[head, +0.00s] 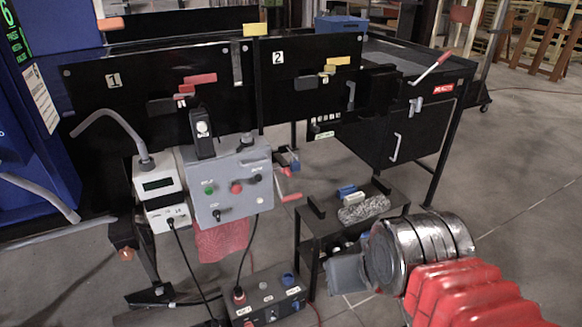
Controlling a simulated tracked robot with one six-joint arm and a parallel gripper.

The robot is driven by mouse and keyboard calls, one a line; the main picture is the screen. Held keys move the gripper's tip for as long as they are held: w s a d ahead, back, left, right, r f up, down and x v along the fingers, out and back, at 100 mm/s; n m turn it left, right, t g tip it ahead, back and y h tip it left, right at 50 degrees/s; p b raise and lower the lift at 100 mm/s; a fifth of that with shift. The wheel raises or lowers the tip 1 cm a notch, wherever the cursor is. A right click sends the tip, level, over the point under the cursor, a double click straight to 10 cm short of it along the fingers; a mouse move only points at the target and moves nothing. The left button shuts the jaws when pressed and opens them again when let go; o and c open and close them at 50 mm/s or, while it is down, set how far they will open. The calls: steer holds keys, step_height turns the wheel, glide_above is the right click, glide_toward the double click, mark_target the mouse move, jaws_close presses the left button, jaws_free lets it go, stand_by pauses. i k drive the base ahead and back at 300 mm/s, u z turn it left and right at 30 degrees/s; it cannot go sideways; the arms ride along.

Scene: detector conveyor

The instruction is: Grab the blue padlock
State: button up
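I cannot pick out a padlock shape with certainty. A small blue item (347,190) lies on the top shelf of the black cart, beside a grey crumpled bundle. Another small blue thing (288,279) sits on the grey control box on the floor. Which of these, if either, is the blue padlock is too small to tell. My gripper (347,273) is the grey end of my arm at the lower right, in front of the cart and apart from both blue things in the picture. Its fingers are not clear, and I see nothing held in it.
The black cart (311,236) stands mid-right. A grey control panel (232,204) with buttons and a hanging cable is left of it. The black conveyor (159,95), with panels marked 1 and 2, runs behind. A red-handled lever (431,67) projects at the right. Floor is clear at far right.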

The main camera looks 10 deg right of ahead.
mark_target(295, 166)
steer(key=z, duration=0.25)
steer(key=i, duration=0.95)
steer(key=u, duration=1.3)
